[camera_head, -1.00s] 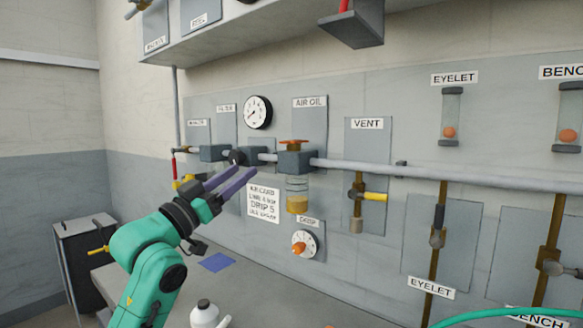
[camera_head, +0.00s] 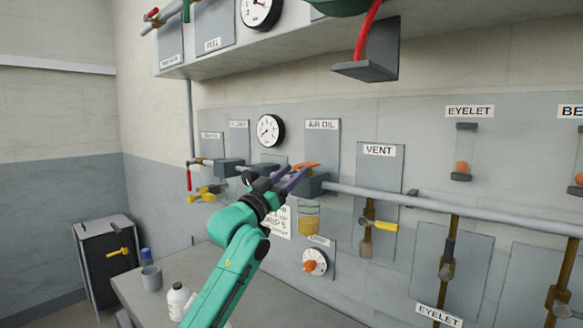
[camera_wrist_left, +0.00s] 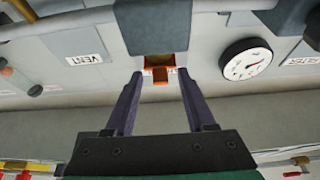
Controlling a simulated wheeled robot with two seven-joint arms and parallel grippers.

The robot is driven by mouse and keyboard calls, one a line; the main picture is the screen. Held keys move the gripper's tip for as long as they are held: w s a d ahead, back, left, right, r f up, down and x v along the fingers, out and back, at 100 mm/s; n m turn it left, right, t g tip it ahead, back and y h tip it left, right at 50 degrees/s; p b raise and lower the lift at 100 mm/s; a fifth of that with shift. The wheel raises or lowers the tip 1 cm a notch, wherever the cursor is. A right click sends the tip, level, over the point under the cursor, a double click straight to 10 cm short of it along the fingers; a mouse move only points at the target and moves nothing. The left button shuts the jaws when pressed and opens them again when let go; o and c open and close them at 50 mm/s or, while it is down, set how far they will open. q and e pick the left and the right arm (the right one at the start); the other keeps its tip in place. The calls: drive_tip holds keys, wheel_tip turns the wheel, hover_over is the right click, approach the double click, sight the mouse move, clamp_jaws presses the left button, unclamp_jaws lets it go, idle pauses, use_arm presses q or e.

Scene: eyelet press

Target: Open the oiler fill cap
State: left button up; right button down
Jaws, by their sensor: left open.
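The oiler fill cap (camera_head: 308,165) is an orange winged piece on top of the grey oiler head (camera_head: 314,184). A clear bowl of amber oil (camera_head: 309,219) hangs below, under the AIR OIL label. My left gripper (camera_head: 296,171) is open, its two purple fingers reaching up to the cap from the front left and partly covering it. In the left wrist view the orange cap (camera_wrist_left: 160,74) shows between the open fingertips (camera_wrist_left: 160,80), with the grey block behind it. Contact cannot be told. My right gripper is not in view.
A grey pipe (camera_head: 430,203) runs right from the oiler past the yellow VENT handle (camera_head: 378,225). The DRIP dial (camera_head: 314,262) is below. A shelf bracket with a red hose (camera_head: 367,30) hangs above.

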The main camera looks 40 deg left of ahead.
use_arm(q)
clamp_jaws()
idle(1.4)
